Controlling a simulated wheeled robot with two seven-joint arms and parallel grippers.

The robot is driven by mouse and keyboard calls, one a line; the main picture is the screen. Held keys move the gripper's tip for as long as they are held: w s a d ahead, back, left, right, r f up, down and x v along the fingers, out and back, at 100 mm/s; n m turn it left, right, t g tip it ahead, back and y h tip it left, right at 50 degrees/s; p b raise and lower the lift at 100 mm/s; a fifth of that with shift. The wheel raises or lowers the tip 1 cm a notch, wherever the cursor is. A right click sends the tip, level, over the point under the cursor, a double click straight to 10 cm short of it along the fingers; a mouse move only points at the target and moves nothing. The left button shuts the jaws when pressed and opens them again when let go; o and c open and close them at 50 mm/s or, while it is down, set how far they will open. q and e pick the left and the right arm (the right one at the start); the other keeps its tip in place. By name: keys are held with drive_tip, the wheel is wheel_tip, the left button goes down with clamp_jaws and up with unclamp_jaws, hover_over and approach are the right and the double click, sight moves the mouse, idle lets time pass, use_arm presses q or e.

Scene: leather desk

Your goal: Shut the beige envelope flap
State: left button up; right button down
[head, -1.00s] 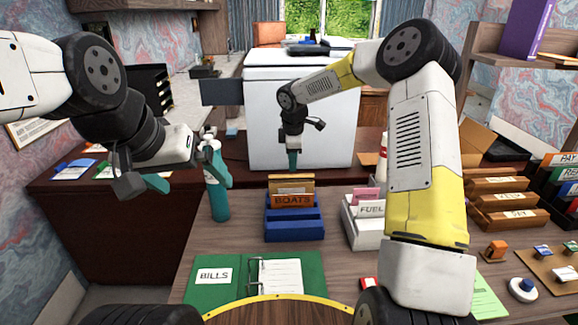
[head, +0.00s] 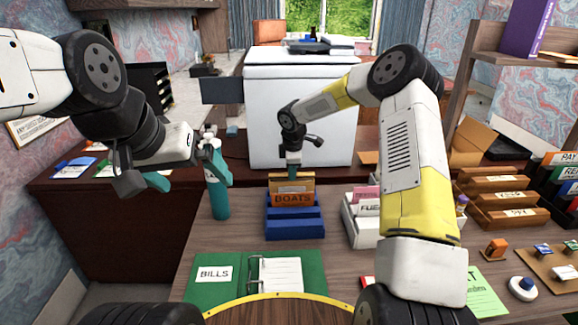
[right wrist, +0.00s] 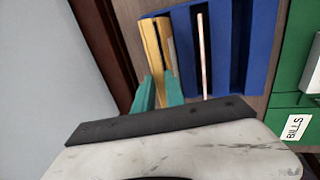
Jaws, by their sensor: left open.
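An open tan cardboard-like piece (head: 475,140) with a raised flap stands at the right back; I cannot tell if it is the beige envelope. My right gripper (head: 294,170) points down at the blue holder (head: 294,226), at the brown BOATS card (head: 294,199) and the tan card (head: 290,184) behind it. In the right wrist view its teal fingers (right wrist: 160,92) lie close on either side of the tan cards (right wrist: 157,48); whether they pinch is unclear. My left gripper (head: 188,175) is open and empty, near a teal bottle (head: 219,195).
A white holder (head: 362,232) with a FUEL card is partly hidden by my right arm. A green BILLS binder (head: 225,288) lies at the front. Wooden trays (head: 510,200) and a white push button (head: 523,288) are at the right.

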drive_tip(key=shift+s+f+t, duration=0.1)
drive_tip(key=shift+s+t, duration=0.15)
drive_tip(key=shift+t, duration=0.45)
drive_tip(key=c, duration=1.4)
unclamp_jaws()
drive_tip(key=v, duration=0.7)
drive_tip(key=shift+s+r, duration=0.15)
drive_tip(key=shift+r, duration=0.2)
